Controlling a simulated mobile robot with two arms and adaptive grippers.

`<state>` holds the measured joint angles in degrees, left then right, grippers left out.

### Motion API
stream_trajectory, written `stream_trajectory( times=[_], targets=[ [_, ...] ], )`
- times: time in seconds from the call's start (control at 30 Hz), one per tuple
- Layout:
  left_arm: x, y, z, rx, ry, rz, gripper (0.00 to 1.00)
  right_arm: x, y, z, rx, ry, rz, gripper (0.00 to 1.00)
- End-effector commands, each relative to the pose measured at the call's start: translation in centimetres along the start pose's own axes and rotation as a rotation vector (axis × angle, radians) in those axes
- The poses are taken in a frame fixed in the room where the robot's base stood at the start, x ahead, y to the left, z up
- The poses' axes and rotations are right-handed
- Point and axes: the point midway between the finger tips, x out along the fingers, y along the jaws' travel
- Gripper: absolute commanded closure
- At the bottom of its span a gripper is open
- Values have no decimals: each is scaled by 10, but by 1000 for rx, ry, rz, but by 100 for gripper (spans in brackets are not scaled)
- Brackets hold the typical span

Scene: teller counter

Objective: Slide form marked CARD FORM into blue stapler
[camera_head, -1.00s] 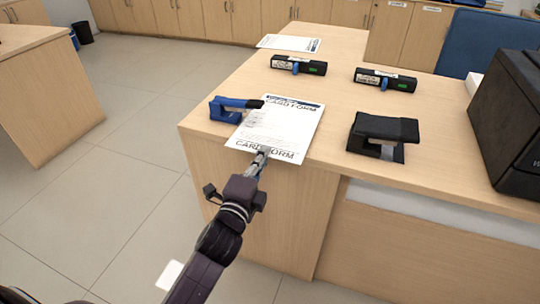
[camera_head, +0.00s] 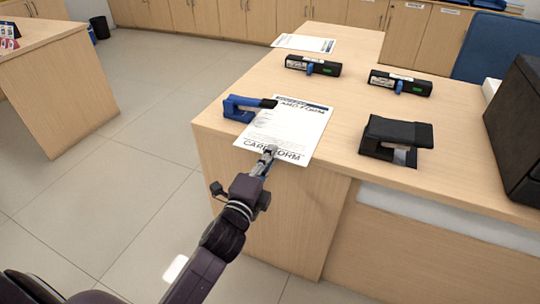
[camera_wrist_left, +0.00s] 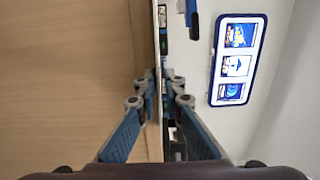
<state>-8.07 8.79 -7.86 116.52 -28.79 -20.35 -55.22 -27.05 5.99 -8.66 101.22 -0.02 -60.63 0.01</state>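The white form marked CARD FORM (camera_head: 285,130) lies on the counter, its near edge sticking out past the counter's front edge. The blue stapler (camera_head: 235,107) sits at the form's upper left, its dark nose over the form's top left corner. Whether the corner is fully between its jaws I cannot tell. My left gripper (camera_head: 269,151) is at the form's near edge. In the left wrist view its fingers (camera_wrist_left: 158,88) are closed together on the thin sheet, seen edge-on. My right gripper is not in view.
A black stapler (camera_head: 395,140) stands right of the form. Two dark devices with green marks (camera_head: 313,65) (camera_head: 400,82) lie farther back. Another paper (camera_head: 304,43) lies at the far left corner. A black box (camera_head: 518,130) stands at the right.

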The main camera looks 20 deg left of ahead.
Motion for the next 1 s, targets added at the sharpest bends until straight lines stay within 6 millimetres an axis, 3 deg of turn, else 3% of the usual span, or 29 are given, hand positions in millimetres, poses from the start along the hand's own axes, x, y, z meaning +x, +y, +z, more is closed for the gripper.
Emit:
stream_trajectory(
  times=[0.1, 0.47, 0.67, 1.0],
  targets=[
    [0, 0, 0, 0, 0, 0, 76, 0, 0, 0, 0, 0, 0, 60],
    [-4, 1, 0, -1, 0, 1, 75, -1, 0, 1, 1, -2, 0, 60],
    [-28, 1, 0, -1, 0, 3, 75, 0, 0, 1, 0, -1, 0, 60],
    [-88, 2, 0, -2, -1, 4, 75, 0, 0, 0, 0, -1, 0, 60]
  ],
)
